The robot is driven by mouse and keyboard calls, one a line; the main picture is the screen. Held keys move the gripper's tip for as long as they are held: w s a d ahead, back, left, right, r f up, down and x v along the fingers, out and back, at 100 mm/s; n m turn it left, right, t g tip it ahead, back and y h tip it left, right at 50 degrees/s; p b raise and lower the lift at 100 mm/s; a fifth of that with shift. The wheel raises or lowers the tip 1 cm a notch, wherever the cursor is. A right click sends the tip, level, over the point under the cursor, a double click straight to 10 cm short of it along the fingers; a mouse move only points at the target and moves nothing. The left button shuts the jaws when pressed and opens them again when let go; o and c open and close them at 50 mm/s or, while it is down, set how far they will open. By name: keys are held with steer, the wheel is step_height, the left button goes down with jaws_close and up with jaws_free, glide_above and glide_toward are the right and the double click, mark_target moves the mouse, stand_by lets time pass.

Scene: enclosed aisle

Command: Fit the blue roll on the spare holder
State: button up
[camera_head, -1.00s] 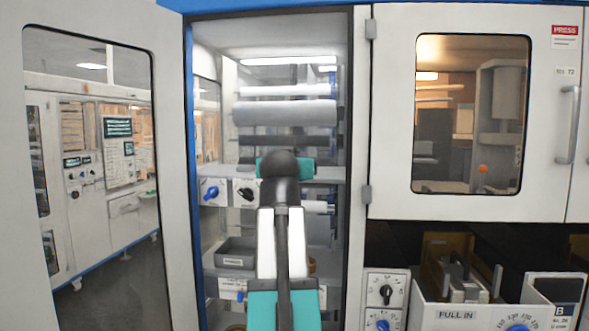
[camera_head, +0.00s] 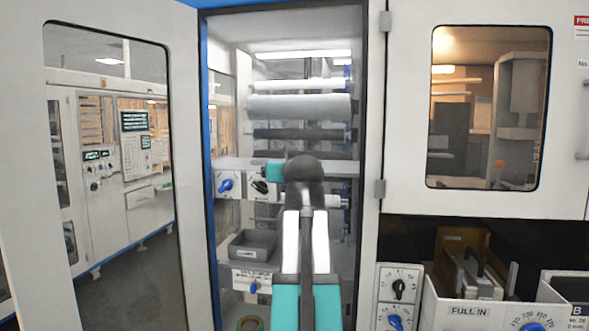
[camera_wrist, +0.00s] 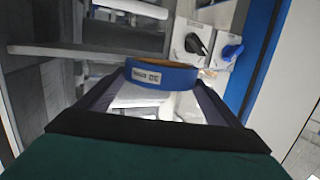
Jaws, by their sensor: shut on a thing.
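The blue roll (camera_wrist: 165,78), a flat ring with a white label, sits between the two fingers of my gripper (camera_wrist: 160,105) in the wrist view; the gripper is shut on it. In the head view my arm reaches into the open cabinet and hides the gripper's fingers and the roll. Inside the cabinet are several horizontal bars, among them a thick grey roller (camera_head: 300,106). A pale bar (camera_head: 328,200) shows to the right of my arm at a lower level. I cannot tell which part is the spare holder.
The open cabinet door (camera_head: 185,150) stands at left, and a closed windowed door (camera_head: 405,100) is at right. A blue knob (camera_head: 226,184) and a black knob (camera_head: 260,187) sit left of my arm.

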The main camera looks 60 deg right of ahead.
steer(key=shift+w+a+f+n+t+y, duration=0.2)
steer(key=shift+w+a+n+t+y, duration=0.45)
steer(key=shift+w, duration=0.2)
steer(key=shift+w+a+f+n+t+y, duration=0.15)
steer(key=shift+w+a+n+t+y, duration=0.25)
steer(key=shift+w+n+t+y, duration=0.3)
steer(key=w+a+r+n+t+y+p, duration=0.2)
steer(key=w+a+r+n+y+p, duration=0.3)
steer(key=y, duration=0.7)
steer(key=w+a+n+p, duration=0.1)
steer(key=w+a+n, duration=0.1)
steer(key=w+n, duration=0.1)
steer(key=shift+w+r+n, duration=0.2)
steer(key=shift+w+n, duration=0.15)
steer(key=shift+w, duration=0.2)
steer(key=shift+s+a, duration=0.1)
